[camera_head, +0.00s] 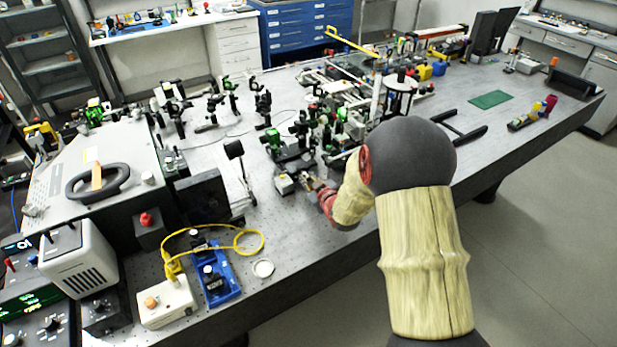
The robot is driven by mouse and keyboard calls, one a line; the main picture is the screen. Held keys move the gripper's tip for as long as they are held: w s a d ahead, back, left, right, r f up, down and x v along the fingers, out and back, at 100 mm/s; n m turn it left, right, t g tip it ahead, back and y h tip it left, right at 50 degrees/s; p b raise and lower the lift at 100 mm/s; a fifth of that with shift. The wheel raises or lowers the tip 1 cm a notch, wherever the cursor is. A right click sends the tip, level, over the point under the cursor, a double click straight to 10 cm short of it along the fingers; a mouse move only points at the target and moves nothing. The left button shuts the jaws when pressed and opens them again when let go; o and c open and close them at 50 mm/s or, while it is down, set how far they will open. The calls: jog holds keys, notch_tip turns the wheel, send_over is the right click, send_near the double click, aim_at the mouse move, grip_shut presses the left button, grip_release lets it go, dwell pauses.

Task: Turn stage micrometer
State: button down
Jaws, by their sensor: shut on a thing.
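An optical stage (291,160) with dark mounts and green parts stands on the metal bench near the middle of the view. My arm reaches in from the lower right, and my gripper (309,182) is at the near side of this stage. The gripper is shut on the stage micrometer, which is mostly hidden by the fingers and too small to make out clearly. A small pale box with a yellowish side (285,185) sits just left of the gripper, close to it.
Several optical mounts (264,107) stand behind the stage. A dark panel (204,196) stands to the left. A blue tray (219,275) and a looped yellow cable (249,241) lie at the front left. Bare bench (325,240) lies in front of the gripper.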

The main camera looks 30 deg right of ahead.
jog(key=m+y+p, duration=0.1)
jog(key=m+p, duration=0.1)
jog(key=p, duration=0.1)
jog(key=m+y+p, duration=0.2)
jog(key=p, duration=0.2)
jog(key=shift+d+r, duration=0.15)
jog(key=shift+d, duration=0.05)
jog(key=m+y+p, duration=0.1)
jog(key=m+p, duration=0.1)
jog(key=p, duration=0.1)
jog(key=m+y+p, duration=0.1)
jog(key=m, duration=0.1)
jog(key=shift+d+f+y, duration=0.1)
jog(key=shift+f+y, duration=0.15)
jog(key=shift+y, duration=0.05)
jog(key=shift+p, duration=0.3)
jog(key=c, duration=1.9)
grip_release()
jog(key=shift+o, duration=0.5)
jog(key=v, duration=1.2)
jog(key=shift+f, duration=0.1)
